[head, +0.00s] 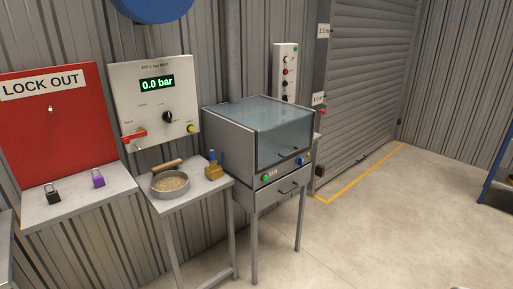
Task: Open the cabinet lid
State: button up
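The cabinet (228,137) is a grey metal box on a tall-legged stand, right of the middle of the head view. Its lid (283,118) is a bluish see-through cover over the top and front, and it looks closed. A small dark handle-like part (291,151) shows at the lower front of the lid. Below it, the front strip carries a green button (265,178) and a blue part (300,161). A drawer-like panel with a dark handle (288,190) is under that. My gripper is not in view.
Left of the cabinet, a small table (207,190) holds a round pan (170,187) of grains and a brass-coloured block (214,171). A gauge panel (152,98) and red lock-out board (55,125) are behind. The floor (385,225) in front and right is clear.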

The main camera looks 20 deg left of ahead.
aim_at(261, 105)
jog(key=u, duration=1)
jog(key=i, duration=1.25)
jog(key=u, duration=1.1)
jog(key=i, duration=0.65)
jog(key=z, duration=0.05)
